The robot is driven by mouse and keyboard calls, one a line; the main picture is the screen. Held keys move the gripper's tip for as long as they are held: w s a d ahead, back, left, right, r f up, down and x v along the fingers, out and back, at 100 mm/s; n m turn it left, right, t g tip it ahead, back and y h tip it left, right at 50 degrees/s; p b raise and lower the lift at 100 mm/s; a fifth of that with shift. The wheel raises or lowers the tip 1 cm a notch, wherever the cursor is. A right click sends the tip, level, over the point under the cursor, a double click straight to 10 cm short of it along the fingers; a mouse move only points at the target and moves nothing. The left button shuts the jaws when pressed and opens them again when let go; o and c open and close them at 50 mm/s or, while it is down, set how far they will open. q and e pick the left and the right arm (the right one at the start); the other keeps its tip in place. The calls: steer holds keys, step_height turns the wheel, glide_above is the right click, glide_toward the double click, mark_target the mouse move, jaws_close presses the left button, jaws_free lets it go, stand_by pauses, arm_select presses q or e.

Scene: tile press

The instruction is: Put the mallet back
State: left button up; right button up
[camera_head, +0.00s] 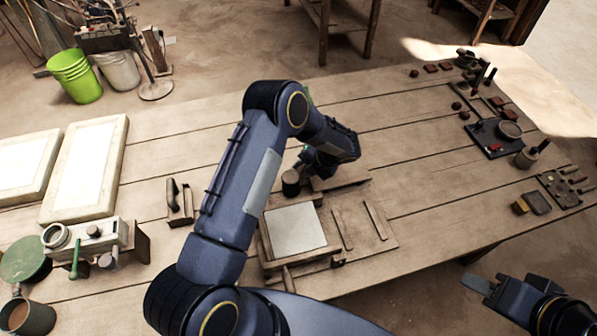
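My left arm reaches over the middle of the table, and its gripper (304,168) points down behind the tile press. The wrist hides most of its fingers. A dark, round, mallet-like head (291,183) shows just below and left of this gripper; I cannot tell whether it is held or only stands there. The wooden tile press (372,243) lies flat, with a pale square tile (295,230) in its left part. My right gripper (478,285) is off the table's front edge at lower right, away from the objects. Its finger opening is unclear.
Two pale framed slabs (119,172) lie at the left. A dark handled block (180,203) stands left of my arm. A grey device (92,236) and a brown cup (30,318) are at lower left. Small tools and a dark tray (483,135) fill the right end. Planks between are clear.

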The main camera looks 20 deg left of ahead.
arm_select(q)
steer(key=b+v, duration=0.1)
steer(key=v, duration=0.7)
steer(key=s+a+r+n+h, duration=0.3)
steer(key=s+a+r+n, duration=0.1)
steer(key=s+r+n, duration=0.4)
steer(key=s+a+r+n+h, duration=0.25)
steer(key=s+r+n, duration=0.25)
steer(key=r+n, duration=0.4)
steer(key=s+d+r+n+t+h, duration=0.1)
steer(key=s+r+n+t+h, duration=0.1)
steer(key=s+n, duration=0.7)
steer(key=s+d+r+n+t+h, duration=0.1)
steer(key=s+r+n+t+h, duration=0.2)
steer(key=s+n, duration=0.7)
steer(key=n, duration=0.3)
steer(key=shift+d, duration=0.25)
steer(key=shift+h, duration=0.25)
